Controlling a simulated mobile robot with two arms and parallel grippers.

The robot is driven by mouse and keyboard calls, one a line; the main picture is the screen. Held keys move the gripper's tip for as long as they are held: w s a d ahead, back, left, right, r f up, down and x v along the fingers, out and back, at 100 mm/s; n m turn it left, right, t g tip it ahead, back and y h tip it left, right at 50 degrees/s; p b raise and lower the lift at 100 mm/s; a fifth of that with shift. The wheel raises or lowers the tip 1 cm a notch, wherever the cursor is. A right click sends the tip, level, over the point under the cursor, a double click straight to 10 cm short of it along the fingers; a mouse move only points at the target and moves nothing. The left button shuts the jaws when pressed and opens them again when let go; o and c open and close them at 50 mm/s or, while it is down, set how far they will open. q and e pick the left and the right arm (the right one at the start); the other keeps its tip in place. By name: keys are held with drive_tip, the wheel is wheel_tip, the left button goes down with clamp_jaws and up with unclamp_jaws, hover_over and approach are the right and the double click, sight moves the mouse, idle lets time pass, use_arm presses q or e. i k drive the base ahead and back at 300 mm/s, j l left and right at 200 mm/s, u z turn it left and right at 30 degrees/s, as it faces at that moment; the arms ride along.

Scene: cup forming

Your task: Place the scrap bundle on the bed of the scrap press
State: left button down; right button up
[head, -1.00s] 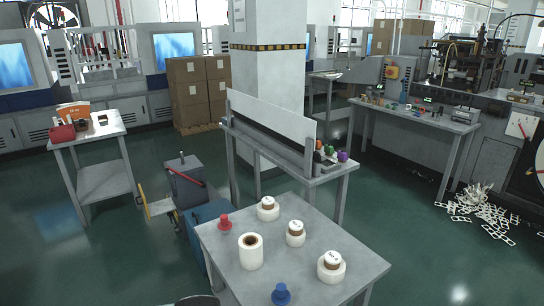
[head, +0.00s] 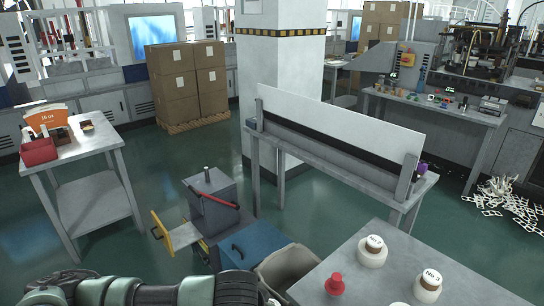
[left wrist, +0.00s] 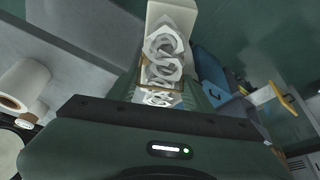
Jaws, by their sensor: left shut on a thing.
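The scrap bundle (left wrist: 165,60), a stack of pale looped cut-outs, shows in the left wrist view, where my left gripper (left wrist: 160,85) is shut on it. In the head view my left arm crosses the bottom edge, and its gripper and the bundle are out of sight there. What looks like the scrap press (head: 212,205) is a grey upright box with a red lever, beyond my arm. A pale plate with a yellow edge (head: 180,236), seemingly its bed, juts out at its left and looks bare. My right gripper is not in view.
A blue box (head: 252,248) and a pale bin (head: 288,266) stand right of the press. A grey table (head: 400,262) with rolls and a red knob (head: 335,284) is at lower right. A side table (head: 90,190) stands left, with open floor between.

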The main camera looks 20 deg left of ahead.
sight(182, 236)
drive_tip(key=i+j+z, duration=0.25)
drive_tip(key=j+z, duration=0.15)
drive_tip(key=j, duration=1.15)
drive_tip(key=j+z, duration=0.4)
drive_tip(key=j, duration=1.15)
